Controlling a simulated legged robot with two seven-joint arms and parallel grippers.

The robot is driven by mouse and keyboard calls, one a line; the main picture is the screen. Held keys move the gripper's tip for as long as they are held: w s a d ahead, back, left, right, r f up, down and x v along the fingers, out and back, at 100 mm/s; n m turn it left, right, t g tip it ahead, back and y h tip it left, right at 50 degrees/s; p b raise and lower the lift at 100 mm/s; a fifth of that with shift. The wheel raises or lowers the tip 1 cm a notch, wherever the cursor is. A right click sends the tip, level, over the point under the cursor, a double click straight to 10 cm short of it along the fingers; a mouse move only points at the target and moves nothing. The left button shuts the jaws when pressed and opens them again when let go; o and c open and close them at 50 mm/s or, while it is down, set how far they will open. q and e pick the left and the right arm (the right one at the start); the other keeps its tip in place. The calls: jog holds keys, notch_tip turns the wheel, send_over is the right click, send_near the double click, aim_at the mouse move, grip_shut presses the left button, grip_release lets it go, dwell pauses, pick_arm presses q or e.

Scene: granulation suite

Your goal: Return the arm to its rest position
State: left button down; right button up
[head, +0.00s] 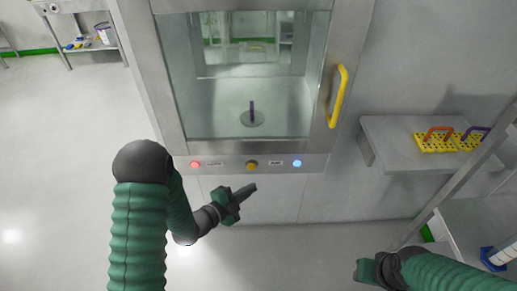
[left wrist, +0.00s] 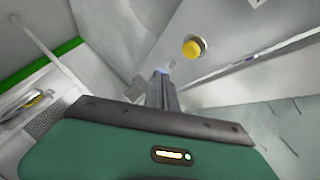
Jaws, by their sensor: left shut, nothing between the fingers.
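My left arm comes in from the left in the head view, in a green ribbed sleeve. My left gripper (head: 249,189) is shut and empty, a little below the control panel of the steel cabinet. In the left wrist view the shut fingers (left wrist: 161,78) point away from me toward the panel, apart from its yellow button (left wrist: 193,47). My right gripper (head: 360,270) is at the lower right in the head view, and its fingers are too unclear to tell whether they are open.
The cabinet's panel (head: 225,164) has a red light, a yellow button (head: 252,164) and a blue light. Behind its glass door with a yellow handle (head: 338,96), a dark upright item (head: 252,111) stands on a disc. A shelf (head: 384,142) at right holds yellow racks (head: 434,143).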

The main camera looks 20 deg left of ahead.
pick_arm(q)
jog(key=s+a+r+n+g+y+p, duration=0.5)
jog(key=s+r+n+g+y, duration=0.15)
jog(key=n, duration=0.35)
jog(key=s+d+r+n+g+p, duration=0.1)
jog(key=s+n+g, duration=0.3)
jog(key=s, duration=0.9)
jog(key=d+r+n, duration=0.1)
jog(key=n, duration=0.2)
jog(key=shift+s+r+y, duration=0.25)
jog(key=shift+r+y, duration=0.05)
jog(key=shift+y, duration=0.05)
jog(key=shift+d+g, duration=0.1)
jog(key=shift+g, duration=0.15)
jog(key=shift+r, duration=0.1)
